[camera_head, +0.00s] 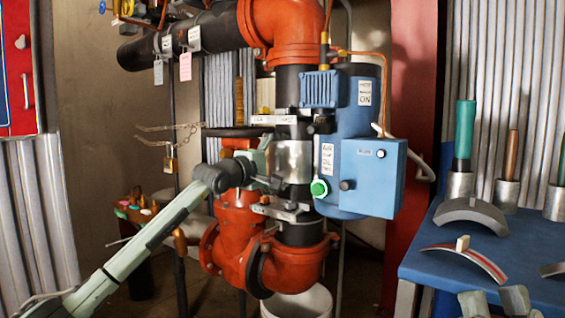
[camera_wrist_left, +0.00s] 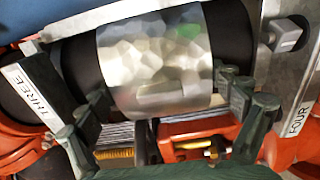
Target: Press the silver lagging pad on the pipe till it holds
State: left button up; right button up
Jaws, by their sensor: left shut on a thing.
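The silver lagging pad (camera_head: 293,160) lies curved against the upright black pipe (camera_head: 298,233), between two metal brackets. In the left wrist view the pad (camera_wrist_left: 150,55) has a dimpled shiny face and a small raised bar. My left gripper (camera_head: 268,184) is at the pad from the left. Its fingers (camera_wrist_left: 165,102) stand at the pad's two side edges, shut on it. The pad's back is hidden. My right gripper (camera_head: 495,300) shows only as fingertips at the bottom right, apart, with nothing seen between them.
Brackets marked THREE (camera_wrist_left: 35,92) and FOUR (camera_wrist_left: 297,115) flank the pad. A blue pump box (camera_head: 372,175) is close on the right. Red pipework (camera_head: 290,266) and a white bucket (camera_head: 300,302) are below. The blue bench (camera_head: 425,262) holds curved pieces and handled tools.

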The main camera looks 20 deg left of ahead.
dwell(0.5)
pick_arm(q)
jog(key=shift+s+a+b, duration=0.15)
jog(key=shift+s+b, duration=0.15)
jog(key=shift+s, duration=0.1)
jog(key=b+v, duration=0.4)
jog(key=v, duration=0.4)
dwell(0.5)
jog(key=shift+s, duration=0.1)
